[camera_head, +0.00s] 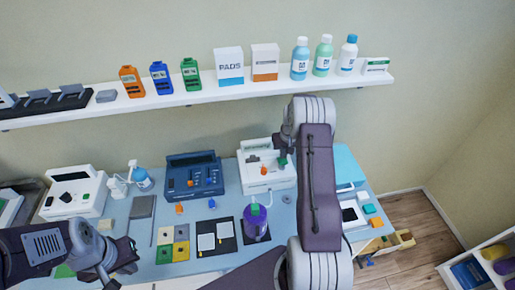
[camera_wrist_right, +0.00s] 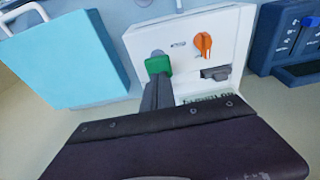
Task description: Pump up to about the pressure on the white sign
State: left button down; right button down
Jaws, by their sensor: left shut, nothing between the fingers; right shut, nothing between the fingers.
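The white device (camera_head: 252,182) stands at the back of the table, with an orange knob (camera_head: 264,170) and a green button (camera_head: 282,161). In the right wrist view the orange knob (camera_wrist_right: 203,44) and green button (camera_wrist_right: 158,65) show on its white face (camera_wrist_right: 150,35). My right gripper (camera_wrist_right: 157,84) is shut and empty, its fingertips at the green button; I cannot tell whether they press it. A white card with a green band (camera_head: 376,66), perhaps the sign, stands at the shelf's right end; its text is unreadable. My left gripper (camera_head: 112,277) is shut and empty at the lower left.
A navy device (camera_head: 193,172) stands left of the white one, and a light-blue box (camera_head: 346,166) right of it. A purple container (camera_head: 255,229) stands in front. A shelf (camera_head: 220,91) with bottles and boxes runs above. Colored pads (camera_head: 173,243) lie at the table's front.

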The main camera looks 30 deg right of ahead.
jog(key=shift+r, duration=0.1)
notch_tip(320, 180, up, 5)
jog(key=p, duration=0.3)
dwell(0.4)
